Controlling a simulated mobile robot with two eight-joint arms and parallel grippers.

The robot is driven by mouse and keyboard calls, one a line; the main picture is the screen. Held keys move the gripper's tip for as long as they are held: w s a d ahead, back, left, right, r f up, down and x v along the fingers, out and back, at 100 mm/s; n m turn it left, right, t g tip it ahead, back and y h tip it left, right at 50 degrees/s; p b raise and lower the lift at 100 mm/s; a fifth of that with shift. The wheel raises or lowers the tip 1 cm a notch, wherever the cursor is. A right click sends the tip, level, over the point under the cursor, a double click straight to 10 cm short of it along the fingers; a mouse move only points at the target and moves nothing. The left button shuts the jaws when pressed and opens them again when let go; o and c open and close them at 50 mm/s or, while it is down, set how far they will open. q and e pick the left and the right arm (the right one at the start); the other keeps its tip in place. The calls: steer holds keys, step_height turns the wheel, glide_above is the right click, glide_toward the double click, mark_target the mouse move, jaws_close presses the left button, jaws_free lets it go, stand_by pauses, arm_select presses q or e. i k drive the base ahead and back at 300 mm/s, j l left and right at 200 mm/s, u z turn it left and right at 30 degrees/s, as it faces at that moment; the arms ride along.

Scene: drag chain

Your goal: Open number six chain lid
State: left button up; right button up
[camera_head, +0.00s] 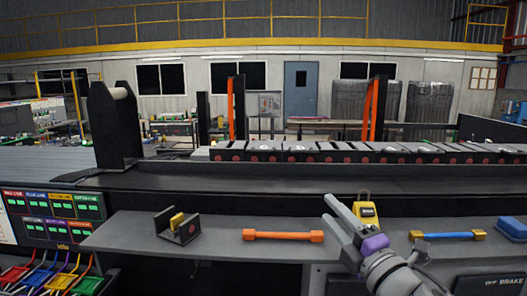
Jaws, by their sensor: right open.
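The drag chain (350,152) runs across the dark bench at the back, from the middle to the right edge. It is a row of grey lids with red round marks on their front faces. The lids look shut. Some white marks show on top, too small to read, so I cannot tell which lid is number six. My right gripper (327,208) comes in from the lower right, over the front shelf. Its two grey fingers are apart and empty, and well short of the chain. My left gripper is out of view.
On the front shelf (215,225) are a black bracket with a yellow part (178,227), an orange bar (283,236), a yellow device (365,209) and a blue bar with yellow ends (447,235). A black upright (115,125) stands at the chain's left. Orange posts (375,110) rise behind the chain.

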mark_target(256, 147)
steer(key=i+j, duration=0.25)
steer(key=i, duration=0.15)
steer(key=i+j, duration=0.3)
steer(key=i, duration=0.15)
